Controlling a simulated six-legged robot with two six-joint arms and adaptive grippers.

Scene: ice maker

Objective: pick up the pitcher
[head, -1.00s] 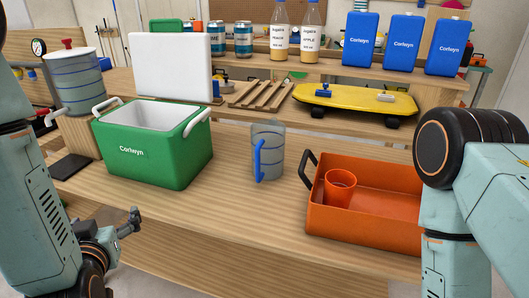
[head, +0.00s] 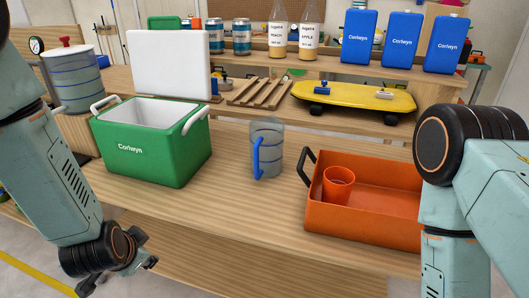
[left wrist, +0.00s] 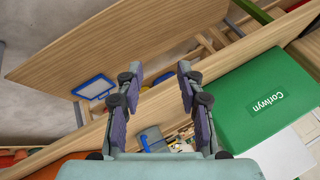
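The pitcher (head: 268,150) is clear grey with a blue handle facing the front. It stands upright on the wooden table between the green cooler and the orange tray. My left gripper (head: 133,268) is low at the front left, before the table's front edge and well apart from the pitcher. In the left wrist view my left gripper (left wrist: 158,88) shows two spread fingers with nothing between them. My right gripper is not in view; only my right arm shows at the right edge.
The open green cooler (head: 150,148) stands left of the pitcher. The orange tray (head: 365,222) with an orange cup (head: 338,185) is at the right. A yellow skateboard (head: 355,97) and wooden slats (head: 265,92) lie behind. The tabletop (head: 235,210) before the pitcher is clear.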

